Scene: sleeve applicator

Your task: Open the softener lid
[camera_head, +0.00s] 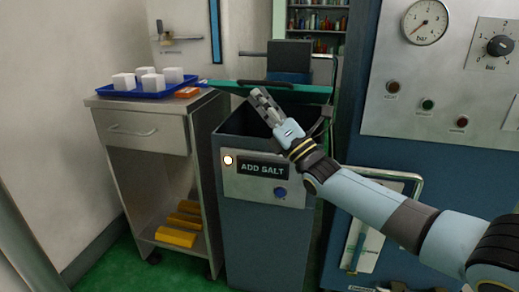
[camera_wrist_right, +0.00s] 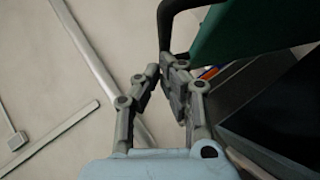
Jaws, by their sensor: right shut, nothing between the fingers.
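The softener (camera_head: 262,235) is a tall dark blue-grey bin with an "ADD SALT" panel (camera_head: 263,168) on its front. Its green lid (camera_head: 305,94) is raised off the front rim, and the dark inside shows below it. A black handle (camera_head: 265,83) is on the lid; the handle (camera_wrist_right: 165,35) and the lid's green face (camera_wrist_right: 255,30) also show in the right wrist view. My right gripper (camera_head: 262,100) is shut and empty, over the opening and close to the lid. In the wrist view its fingertips (camera_wrist_right: 163,74) are beside the handle; whether they touch it I cannot tell. My left gripper is not in view.
A metal cart (camera_head: 147,130) at left carries a blue tray (camera_head: 115,92) with several white blocks and an orange item (camera_head: 187,92). Yellow blocks (camera_head: 176,237) lie on its lower shelf. A blue machine with gauges (camera_head: 425,22) stands close at right, behind my right arm.

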